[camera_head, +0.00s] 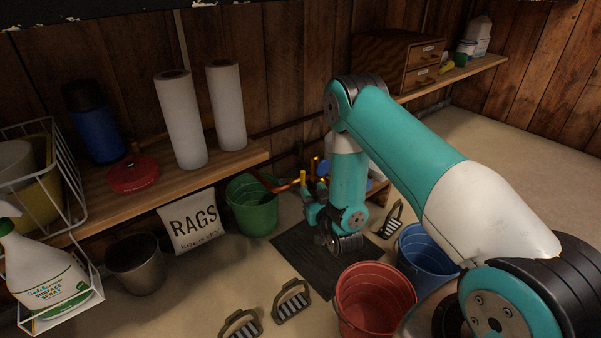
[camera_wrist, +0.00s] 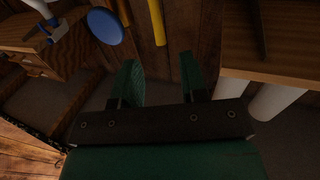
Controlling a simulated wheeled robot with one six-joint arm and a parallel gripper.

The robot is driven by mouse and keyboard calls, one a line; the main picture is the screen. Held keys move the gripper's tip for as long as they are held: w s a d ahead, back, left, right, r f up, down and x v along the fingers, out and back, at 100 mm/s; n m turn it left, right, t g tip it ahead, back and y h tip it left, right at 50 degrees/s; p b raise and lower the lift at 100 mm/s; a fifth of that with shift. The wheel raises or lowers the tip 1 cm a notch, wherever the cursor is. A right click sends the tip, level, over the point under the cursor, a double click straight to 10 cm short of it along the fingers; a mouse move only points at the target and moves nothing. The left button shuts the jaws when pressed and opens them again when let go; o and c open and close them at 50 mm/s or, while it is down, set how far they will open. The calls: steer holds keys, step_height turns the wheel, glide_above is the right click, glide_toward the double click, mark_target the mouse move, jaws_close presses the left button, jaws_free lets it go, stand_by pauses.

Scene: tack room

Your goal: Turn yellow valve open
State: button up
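The yellow valve handle (camera_wrist: 157,22) shows in the wrist view as a straight yellow bar at the top centre. Its near end lies just beyond the gap between my fingertips, apart from both. In the head view yellow parts (camera_head: 303,178) show beside my wrist, in front of the wooden wall; the valve body is mostly hidden by my arm. My gripper (camera_wrist: 159,66) is open, with two green fingers apart and nothing between them. In the head view my gripper is small, and its fingers are hard to make out.
A blue round handle (camera_wrist: 105,26) and an orange-brown pipe are left of the yellow bar. A wooden shelf (camera_head: 235,160) with paper rolls (camera_head: 180,120) stands left. A green bucket (camera_head: 252,205), red bucket (camera_head: 373,300) and blue bucket (camera_head: 428,262) stand on the floor around my arm.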

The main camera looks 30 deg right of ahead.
mark_target(304, 176)
steer(key=w, duration=0.5)
steer(key=w+d+b, duration=0.1)
steer(key=w, duration=0.2)
steer(key=shift+w+d+r, duration=0.1)
steer(key=shift+w, duration=0.05)
steer(key=shift+w+p, duration=0.3)
steer(key=shift+w, duration=0.45)
jaws_close()
